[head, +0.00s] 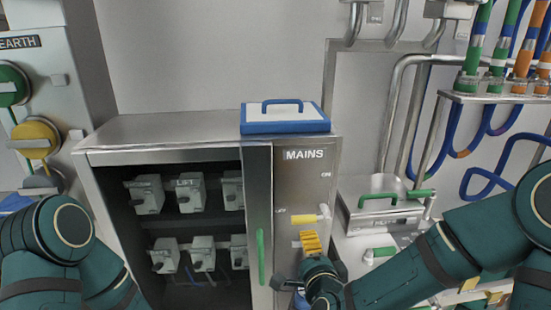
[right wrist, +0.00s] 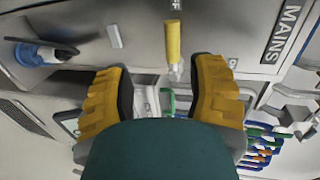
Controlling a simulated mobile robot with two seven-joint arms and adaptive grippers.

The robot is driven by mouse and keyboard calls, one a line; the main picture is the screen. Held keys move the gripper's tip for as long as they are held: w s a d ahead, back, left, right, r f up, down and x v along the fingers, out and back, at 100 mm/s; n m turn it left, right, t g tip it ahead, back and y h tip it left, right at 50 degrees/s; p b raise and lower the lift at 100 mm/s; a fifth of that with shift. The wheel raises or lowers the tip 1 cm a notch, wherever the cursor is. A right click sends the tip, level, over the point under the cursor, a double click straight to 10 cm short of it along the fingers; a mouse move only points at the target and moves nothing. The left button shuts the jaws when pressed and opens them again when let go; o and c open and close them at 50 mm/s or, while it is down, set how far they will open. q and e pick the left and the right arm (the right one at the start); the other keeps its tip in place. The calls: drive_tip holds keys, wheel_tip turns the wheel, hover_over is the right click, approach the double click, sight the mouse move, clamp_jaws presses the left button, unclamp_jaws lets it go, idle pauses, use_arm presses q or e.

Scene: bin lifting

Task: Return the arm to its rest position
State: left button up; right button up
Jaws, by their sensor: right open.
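My right gripper (head: 311,243) is in front of the MAINS panel (head: 304,180), just below a yellow lever handle (head: 303,218). In the right wrist view, my right gripper (right wrist: 165,68) has its two yellow ribbed fingers spread wide, with nothing held between them. The yellow handle (right wrist: 173,42) shows beyond the fingertips and looks apart from them. My right arm (head: 410,270) reaches in from the right. My left arm (head: 60,235) shows bent at the lower left, and its gripper is out of view.
A metal cabinet (head: 160,130) holds several grey switch units. Its narrow door (head: 258,190) has a green handle (head: 261,257). A blue-rimmed lid (head: 285,127) lies on top. A metal box (head: 384,196), pipes and blue hoses (head: 485,180) crowd the right. Earth panel dials (head: 36,138) stand left.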

drive_tip(key=s+a+f+n+g+y, duration=0.1)
drive_tip(key=s+f+n+g, duration=0.15)
drive_tip(key=f, duration=0.45)
drive_tip(key=s+a+f+n+g+y, duration=0.1)
drive_tip(key=s+f+n+g+y, duration=0.2)
drive_tip(key=f, duration=0.4)
drive_tip(key=s+d+f+n+g, duration=0.1)
drive_tip(key=s+f+n+g, duration=0.7)
drive_tip(key=s+f, duration=0.3)
wheel_tip(320, 180, down, 3)
drive_tip(key=shift+s+r+n+h, duration=0.2)
drive_tip(key=shift+s+n+h, duration=0.2)
drive_tip(key=shift+n, duration=0.45)
